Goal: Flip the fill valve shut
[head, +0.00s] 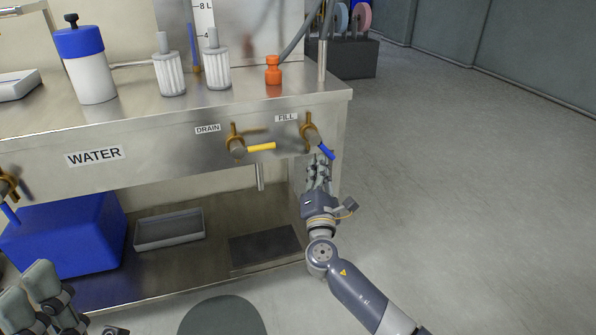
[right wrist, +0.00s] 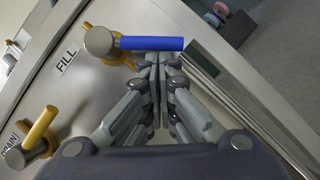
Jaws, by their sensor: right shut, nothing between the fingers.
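The fill valve (head: 311,132) is a brass valve with a blue lever (head: 326,151), under the FILL label on the front panel at the bench's right end. Its lever slants down to the right in the head view. In the right wrist view the blue lever (right wrist: 152,43) lies across the picture just beyond my fingertips. My right gripper (head: 319,159) is shut and empty, with its tips right by the lever; I cannot tell whether they touch. My left gripper (head: 30,283) shows partly at the lower left, far from the valve.
The drain valve (head: 237,147) with a yellow lever (head: 261,147) sits left of the fill valve. An orange bottle (head: 273,70) stands on the bench above. A blue bin (head: 65,235) and a grey tray (head: 168,230) are on the lower shelf. Open floor lies to the right.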

